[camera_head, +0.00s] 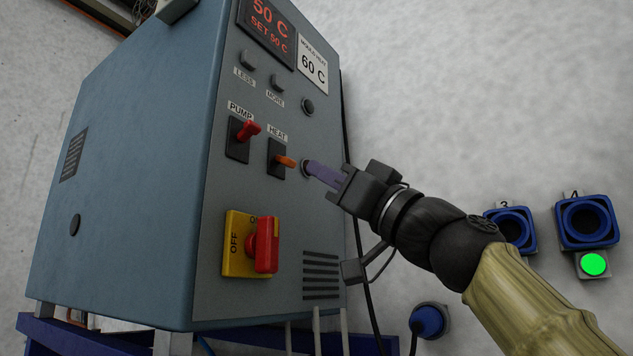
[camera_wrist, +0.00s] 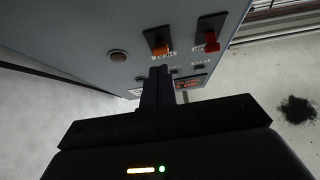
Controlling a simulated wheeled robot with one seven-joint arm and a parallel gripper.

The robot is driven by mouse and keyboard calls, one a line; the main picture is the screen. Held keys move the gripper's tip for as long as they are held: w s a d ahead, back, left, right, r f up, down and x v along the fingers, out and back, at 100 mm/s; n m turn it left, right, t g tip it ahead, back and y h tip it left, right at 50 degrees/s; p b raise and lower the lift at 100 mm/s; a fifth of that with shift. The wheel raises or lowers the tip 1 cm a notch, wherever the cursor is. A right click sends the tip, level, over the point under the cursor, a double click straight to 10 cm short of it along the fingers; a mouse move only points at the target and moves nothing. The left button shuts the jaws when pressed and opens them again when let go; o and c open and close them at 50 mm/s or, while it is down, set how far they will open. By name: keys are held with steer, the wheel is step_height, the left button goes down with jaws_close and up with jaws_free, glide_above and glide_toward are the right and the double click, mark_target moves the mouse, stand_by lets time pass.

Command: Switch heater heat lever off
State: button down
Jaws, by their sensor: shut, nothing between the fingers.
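The heater (camera_head: 130,160) is a blue-grey box with its control panel facing right. The orange heat lever (camera_head: 285,161) sits on a black plate under the HEAT label, right of the red pump lever (camera_head: 249,131). My gripper (camera_head: 312,168) is shut and empty, its purple fingers pointing left at the panel, just right of the heat lever. I cannot tell whether they touch it. In the wrist view the heat lever (camera_wrist: 162,50) shows just beyond the tips of my gripper (camera_wrist: 158,72), with the red pump lever (camera_wrist: 211,41) to its right.
A red rotary switch (camera_head: 264,245) on a yellow plate is below the levers. A display (camera_head: 268,24) reads 50 C, set 50 C. Blue wall sockets (camera_head: 587,221), a green light (camera_head: 593,264) and a dark cable (camera_head: 357,235) are right of the heater.

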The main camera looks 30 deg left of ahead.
steer(key=shift+s+a+f+b+v, duration=0.1)
steer(key=shift+f+b+v, duration=0.05)
steer(key=shift+b+v, duration=0.6)
steer(key=shift+s+a+f+b+v, duration=0.1)
steer(key=shift+f+b+v, duration=0.05)
steer(key=shift+b+v, duration=0.6)
steer(key=shift+a+f+b+v, duration=0.15)
steer(key=shift+b+v, duration=0.45)
steer(key=shift+v, duration=0.3)
steer(key=shift+w, duration=0.15)
